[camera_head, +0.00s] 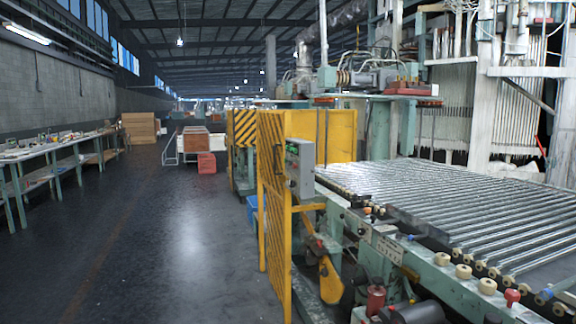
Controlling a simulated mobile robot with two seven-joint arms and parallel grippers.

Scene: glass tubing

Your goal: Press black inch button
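A grey control box (306,170) is mounted on the yellow guard frame near the middle of the head view. Its narrow, greenish button face (292,157) is turned to the left and seen at a steep angle. Small dark and coloured spots show on that face, but they are too small to tell which is the black inch button. Neither of my grippers is in view.
Glass tubes lie on a roller conveyor (460,205) at the right. The yellow guard frame (272,220) stands upright beside the machine. The dark floor (170,240) to the left is clear. A long workbench (50,150) runs along the left wall.

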